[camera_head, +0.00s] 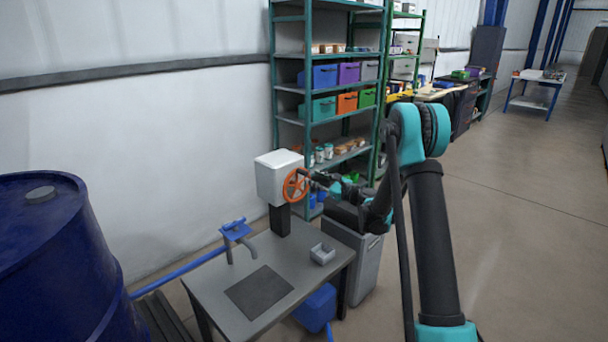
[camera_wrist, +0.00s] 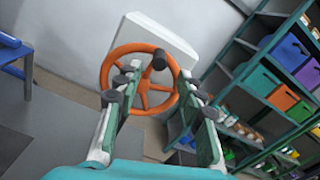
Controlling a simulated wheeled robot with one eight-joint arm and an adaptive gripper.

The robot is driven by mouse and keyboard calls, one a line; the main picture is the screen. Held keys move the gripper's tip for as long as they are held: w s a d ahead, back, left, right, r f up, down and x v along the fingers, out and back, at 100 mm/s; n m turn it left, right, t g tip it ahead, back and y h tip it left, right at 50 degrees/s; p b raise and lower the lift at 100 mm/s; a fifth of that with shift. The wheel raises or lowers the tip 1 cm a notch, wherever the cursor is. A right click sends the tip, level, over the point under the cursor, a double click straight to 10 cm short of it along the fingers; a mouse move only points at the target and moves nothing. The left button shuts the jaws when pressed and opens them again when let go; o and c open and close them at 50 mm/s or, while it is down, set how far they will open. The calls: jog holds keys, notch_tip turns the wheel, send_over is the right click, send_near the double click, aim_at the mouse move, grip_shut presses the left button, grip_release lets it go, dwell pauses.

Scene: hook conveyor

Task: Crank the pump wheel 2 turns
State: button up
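The orange pump wheel (camera_head: 296,186) is mounted on the front of a white box (camera_head: 277,176) on a dark post, which stands on a grey table. In the wrist view the wheel (camera_wrist: 141,80) lies ahead of my gripper (camera_wrist: 160,80), with its spokes and rim in clear sight. A dark crank handle (camera_wrist: 159,60) sticks out from the wheel's upper right rim. My gripper is open, its two fingers spread apart with the handle showing between their tips. I see no contact with the handle. In the head view my gripper (camera_head: 317,180) is just right of the wheel.
A green shelf (camera_head: 308,100) with bins stands behind. A large blue drum (camera_head: 50,265) is at left.

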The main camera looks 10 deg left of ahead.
aim_at(307, 174)
jog(key=x, duration=0.7)
jog(key=shift+a, duration=0.1)
jog(key=shift+c, duration=0.3)
grip_shut()
